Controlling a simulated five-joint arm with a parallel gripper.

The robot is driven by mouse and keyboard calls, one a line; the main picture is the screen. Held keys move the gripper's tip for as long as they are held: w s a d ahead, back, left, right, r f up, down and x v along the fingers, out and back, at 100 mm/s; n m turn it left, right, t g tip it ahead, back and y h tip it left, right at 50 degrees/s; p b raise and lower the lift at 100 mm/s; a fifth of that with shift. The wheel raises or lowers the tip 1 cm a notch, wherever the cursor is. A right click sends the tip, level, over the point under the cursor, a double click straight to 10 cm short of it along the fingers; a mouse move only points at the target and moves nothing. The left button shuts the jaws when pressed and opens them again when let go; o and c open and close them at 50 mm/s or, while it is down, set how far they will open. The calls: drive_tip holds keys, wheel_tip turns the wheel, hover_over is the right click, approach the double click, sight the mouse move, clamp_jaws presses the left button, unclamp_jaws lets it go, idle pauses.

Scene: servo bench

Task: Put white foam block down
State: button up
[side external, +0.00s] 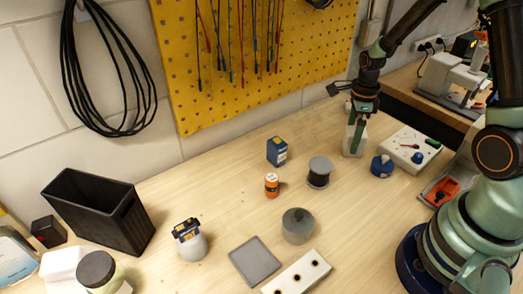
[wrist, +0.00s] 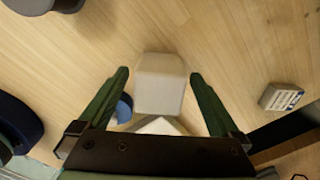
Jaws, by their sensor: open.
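The white foam block (side external: 347,143) stands on the wooden bench under my gripper (side external: 356,132) in the side view, partly covered by a green finger. In the wrist view, the block (wrist: 160,84) lies between the two green fingers of my gripper (wrist: 158,80). The fingers are apart, and a gap shows on each side of the block. The block appears to rest on the bench; its lower edge is hard to make out.
A white board (side external: 409,148) and a blue round part (side external: 382,166) lie right of the block. A grey spool (side external: 319,171), orange-capped bottle (side external: 271,186) and blue box (side external: 277,152) stand to its left. A black bin (side external: 100,212) is far left. Wood between them is bare.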

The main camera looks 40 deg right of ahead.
sight(353, 131)
wheel_tip(353, 131, up, 9)
drive_tip(key=shift+a+r, duration=0.15)
drive_tip(key=shift+r, duration=0.4)
drive_tip(key=s+a+r+n+t, duration=0.2)
drive_tip(key=a+r+n, duration=0.3)
drive_tip(key=n, duration=0.8)
drive_tip(key=s+a+r+n+t, duration=0.3)
drive_tip(key=a+r+n, duration=0.3)
drive_tip(key=n, duration=0.8)
drive_tip(key=shift+s+a+r+t, duration=0.3)
drive_tip(key=shift+s+a, duration=0.5)
drive_tip(key=shift+a, duration=0.25)
